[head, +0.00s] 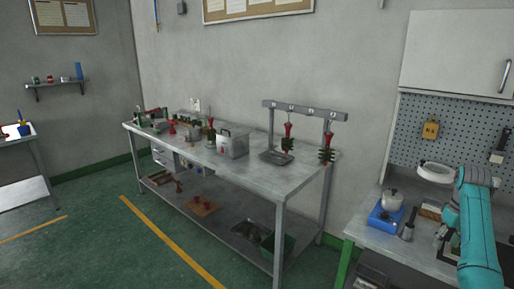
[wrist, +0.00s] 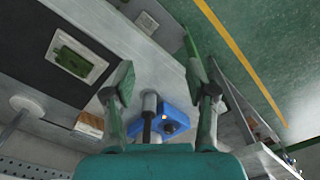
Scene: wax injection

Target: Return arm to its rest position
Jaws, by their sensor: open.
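My gripper (wrist: 158,74) is open in the wrist view. Its two fingers with green pads stand wide apart, with nothing held between them. My teal arm (head: 478,225) is at the right edge of the head view, over the right-hand bench (head: 408,246). I cannot make out the fingers in the head view. Beyond and between the fingers in the wrist view are a blue heater (wrist: 174,120) with an orange light and a grey tool with a dark handle (wrist: 149,112). They look apart from the fingers.
A dark panel (wrist: 45,50) holds a white-framed green piece (wrist: 74,60). The long metal table (head: 262,182) carries a hanging rack (head: 305,109) with red and green pieces. Green floor (head: 110,235) lies open in front.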

